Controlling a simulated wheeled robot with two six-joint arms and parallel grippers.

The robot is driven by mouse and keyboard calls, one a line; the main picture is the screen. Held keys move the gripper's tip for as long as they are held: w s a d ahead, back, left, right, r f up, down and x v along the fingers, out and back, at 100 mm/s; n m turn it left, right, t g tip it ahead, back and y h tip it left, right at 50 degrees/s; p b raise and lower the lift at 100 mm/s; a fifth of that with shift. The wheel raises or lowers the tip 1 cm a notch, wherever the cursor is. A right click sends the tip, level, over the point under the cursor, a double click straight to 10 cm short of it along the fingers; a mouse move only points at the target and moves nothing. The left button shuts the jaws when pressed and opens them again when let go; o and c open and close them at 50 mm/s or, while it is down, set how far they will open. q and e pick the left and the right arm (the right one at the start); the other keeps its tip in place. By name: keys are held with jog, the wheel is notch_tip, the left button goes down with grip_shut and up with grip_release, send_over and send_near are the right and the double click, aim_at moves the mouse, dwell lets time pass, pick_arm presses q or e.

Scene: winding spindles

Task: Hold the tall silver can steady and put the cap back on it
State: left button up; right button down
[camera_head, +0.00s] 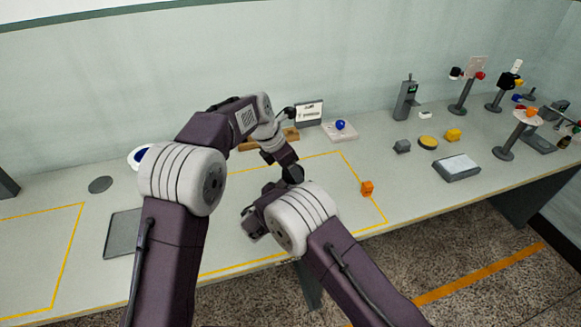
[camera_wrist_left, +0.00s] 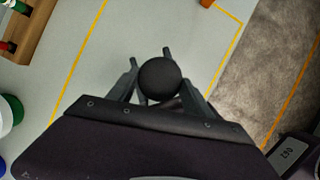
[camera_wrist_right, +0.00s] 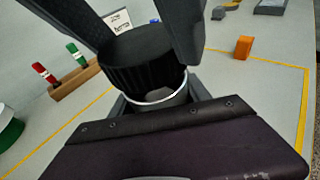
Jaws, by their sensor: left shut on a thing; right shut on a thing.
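The black ribbed cap (camera_wrist_right: 145,55) is between the dark fingers of my left gripper (camera_wrist_right: 135,25) in the right wrist view. The left wrist view shows its round dark top (camera_wrist_left: 160,78) with my left gripper (camera_wrist_left: 158,85) shut on it. Directly under the cap is the silver can (camera_wrist_right: 165,100), of which only a bright upper band shows. The cap overlaps the rim; whether it is fully seated I cannot tell. My right gripper (camera_wrist_right: 155,108) is shut around the can below the cap. In the head view my arms hide the can.
A wooden rack (camera_wrist_right: 75,80) with red and green pieces stands behind. A grey tray (camera_head: 123,233) lies at left. Stands and small blocks fill the right end; the table's front edge is close.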

pick_arm(q)
jog(key=shift+f, duration=0.6)
dwell(0.3)
jog(key=m, duration=0.1)
jog(key=m+g, duration=0.1)
jog(key=m, duration=0.2)
jog(key=shift+w+g+h, duration=0.3)
jog(key=m+g, duration=0.1)
jog(key=m, duration=0.1)
jog(key=shift+m, duration=0.3)
jog(key=o, duration=1.3)
jog(key=shift+s, duration=0.1)
jog(key=shift+r, duration=2.25)
